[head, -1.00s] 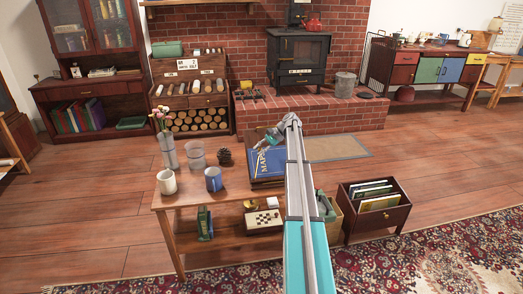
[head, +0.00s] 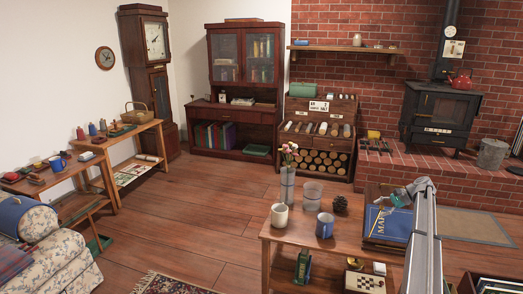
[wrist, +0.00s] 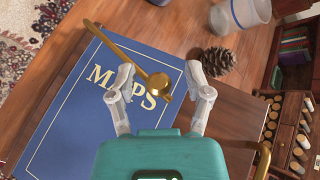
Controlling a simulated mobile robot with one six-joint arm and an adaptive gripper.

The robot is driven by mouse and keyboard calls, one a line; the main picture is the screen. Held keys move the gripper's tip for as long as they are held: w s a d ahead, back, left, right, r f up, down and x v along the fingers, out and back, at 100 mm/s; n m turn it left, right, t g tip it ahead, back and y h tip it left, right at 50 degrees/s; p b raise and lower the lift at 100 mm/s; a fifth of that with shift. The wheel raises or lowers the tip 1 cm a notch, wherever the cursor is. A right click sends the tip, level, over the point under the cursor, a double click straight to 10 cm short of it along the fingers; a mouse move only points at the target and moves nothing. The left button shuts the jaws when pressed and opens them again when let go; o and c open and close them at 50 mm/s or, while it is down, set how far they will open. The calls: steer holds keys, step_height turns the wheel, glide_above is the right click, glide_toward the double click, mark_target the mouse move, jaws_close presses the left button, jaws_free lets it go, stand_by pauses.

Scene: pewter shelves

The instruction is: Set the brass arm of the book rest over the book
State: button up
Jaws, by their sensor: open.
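The blue book lettered MAPS (wrist: 75,120) lies on the low wooden table. It also shows in the head view (head: 385,224), near the table's right end. The brass arm (wrist: 118,46) of the book rest runs along one edge of the book and carries a round brass knob (wrist: 158,82). I cannot tell whether the arm touches the cover. My gripper (wrist: 160,92) is open, its fingers on either side of the knob and not closed on it. In the head view my gripper (head: 398,196) is above the book. A curved brass piece (wrist: 264,158) shows at lower right.
A pine cone (head: 340,203), a blue mug (head: 325,226), a white mug (head: 279,219), a clear cup (head: 312,194) and a flower vase (head: 287,184) stand left of the book. The brick hearth (head: 425,176) lies behind. Floor to the left is open.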

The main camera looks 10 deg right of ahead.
mark_target(369, 223)
steer(key=shift+g, duration=0.3)
steer(key=a, duration=0.3)
steer(key=a+p, duration=0.1)
steer(key=shift+s+a+r, duration=0.15)
steer(key=shift+s, duration=0.1)
steer(key=s+a+f+n+g+h, duration=0.1)
steer(key=s+a+f+n+h, duration=0.3)
steer(key=a, duration=0.8)
steer(key=s+a+f+n+g, duration=0.15)
steer(key=s+a, duration=0.35)
steer(key=a, duration=0.7)
steer(key=s+a+f+n+h+b, duration=0.15)
steer(key=s+a+n+h, duration=0.6)
steer(key=s+a, duration=1.05)
step_height(369, 223, up, 22)
steer(key=d+n+y+p, duration=0.1)
steer(key=p, duration=2.2)
steer(key=shift+s+r, duration=0.15)
steer(key=shift+s, duration=0.15)
steer(key=shift+g+y, duration=0.25)
